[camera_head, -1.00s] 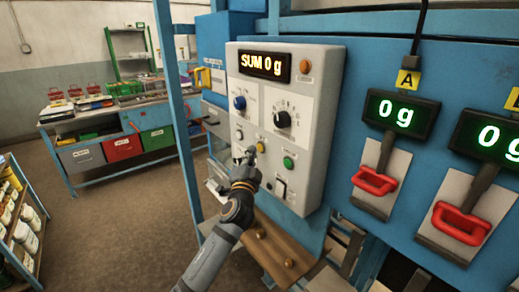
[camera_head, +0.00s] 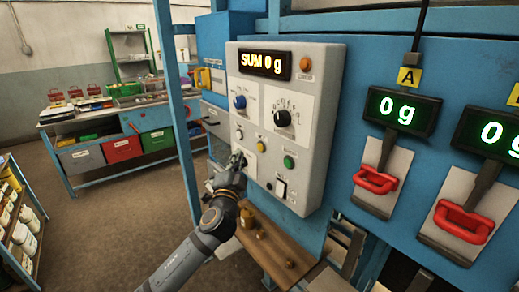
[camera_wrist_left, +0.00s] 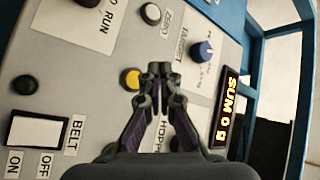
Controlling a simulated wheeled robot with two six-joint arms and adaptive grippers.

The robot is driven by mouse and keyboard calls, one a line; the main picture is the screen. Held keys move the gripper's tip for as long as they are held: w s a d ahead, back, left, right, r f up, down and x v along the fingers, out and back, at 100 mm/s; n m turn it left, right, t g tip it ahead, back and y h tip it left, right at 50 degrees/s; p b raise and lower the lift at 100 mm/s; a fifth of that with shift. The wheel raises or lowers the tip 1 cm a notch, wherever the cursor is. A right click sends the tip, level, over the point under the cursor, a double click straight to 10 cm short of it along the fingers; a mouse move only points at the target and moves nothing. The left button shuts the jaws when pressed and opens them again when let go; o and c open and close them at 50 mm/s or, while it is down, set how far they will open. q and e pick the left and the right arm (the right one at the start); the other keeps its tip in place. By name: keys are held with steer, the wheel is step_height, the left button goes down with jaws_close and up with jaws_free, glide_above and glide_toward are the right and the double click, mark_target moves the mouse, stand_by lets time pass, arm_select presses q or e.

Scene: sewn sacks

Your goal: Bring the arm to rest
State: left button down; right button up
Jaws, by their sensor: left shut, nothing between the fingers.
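My left gripper (camera_head: 238,160) is shut and empty, in front of the lower left of the grey control panel (camera_head: 315,130). Its arm comes in from the bottom left. In the left wrist view the closed fingertips (camera_wrist_left: 160,70) appear beside a yellow button (camera_wrist_left: 132,79); I cannot tell the exact gap to the panel. The panel's display (camera_head: 265,66) reads SUM 0 g. My right gripper is not in view.
The panel carries a blue knob (camera_head: 240,102), a black knob (camera_head: 284,118), a green button (camera_head: 289,162) and a belt switch (camera_head: 281,187). A wooden shelf (camera_head: 275,250) juts out below. Red handles (camera_head: 375,180) hang at right. Open floor lies left.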

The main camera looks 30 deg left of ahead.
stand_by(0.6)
